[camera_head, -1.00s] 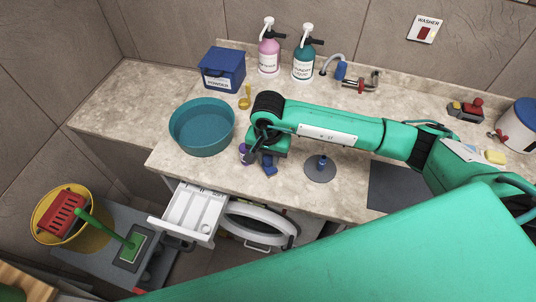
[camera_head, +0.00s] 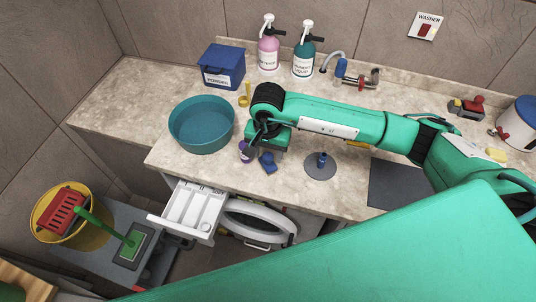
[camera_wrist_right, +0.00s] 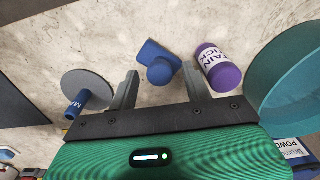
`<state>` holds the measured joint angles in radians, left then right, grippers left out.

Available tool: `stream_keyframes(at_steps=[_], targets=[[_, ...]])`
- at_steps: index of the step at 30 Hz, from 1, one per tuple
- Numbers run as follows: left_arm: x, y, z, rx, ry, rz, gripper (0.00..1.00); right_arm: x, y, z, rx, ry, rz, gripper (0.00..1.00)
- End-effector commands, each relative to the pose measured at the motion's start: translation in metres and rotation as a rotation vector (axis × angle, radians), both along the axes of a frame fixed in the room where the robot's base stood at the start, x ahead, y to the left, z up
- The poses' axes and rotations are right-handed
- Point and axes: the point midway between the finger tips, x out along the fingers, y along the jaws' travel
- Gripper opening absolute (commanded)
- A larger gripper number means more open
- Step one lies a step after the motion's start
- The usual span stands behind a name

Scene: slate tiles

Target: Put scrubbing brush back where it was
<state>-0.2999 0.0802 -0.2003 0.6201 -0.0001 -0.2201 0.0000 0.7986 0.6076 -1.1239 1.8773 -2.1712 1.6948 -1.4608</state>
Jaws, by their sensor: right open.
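The scrubbing brush, blue with a round knob (camera_head: 267,163), lies on the counter near its front edge. In the right wrist view the brush (camera_wrist_right: 160,68) sits just beyond and between the finger tips. My right gripper (camera_wrist_right: 160,72) is open and points down at the counter. In the head view my right gripper (camera_head: 266,148) is mostly hidden under its own wrist, just behind the brush. I cannot tell whether the fingers touch the brush. My left gripper is not in view.
A purple stain stick (camera_wrist_right: 218,68) stands close beside the brush. A teal basin (camera_head: 202,125) is to the left. A grey disc (camera_head: 320,168) with a blue cylinder is to the right. The open white drawer (camera_head: 190,209) juts out below the counter edge.

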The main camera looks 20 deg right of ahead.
Motion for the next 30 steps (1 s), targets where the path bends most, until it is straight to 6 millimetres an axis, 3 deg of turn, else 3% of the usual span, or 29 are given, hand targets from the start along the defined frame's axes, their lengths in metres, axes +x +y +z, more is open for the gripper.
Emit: stream_keyframes(at_steps=[6, 15, 21, 30], targets=[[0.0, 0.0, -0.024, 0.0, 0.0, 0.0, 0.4, 0.002, -0.001, 0.041, 0.0, -0.007, 0.001, 0.49], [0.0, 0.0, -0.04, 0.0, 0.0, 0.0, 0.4, 0.0, 0.0, 0.092, -0.001, -0.003, 0.0, 0.49], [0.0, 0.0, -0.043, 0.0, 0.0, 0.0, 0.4, 0.0, -0.001, 0.105, -0.001, 0.0, 0.001, 0.49], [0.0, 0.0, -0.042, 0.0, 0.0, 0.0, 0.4, 0.0, -0.001, 0.106, -0.002, 0.0, 0.0, 0.49]])
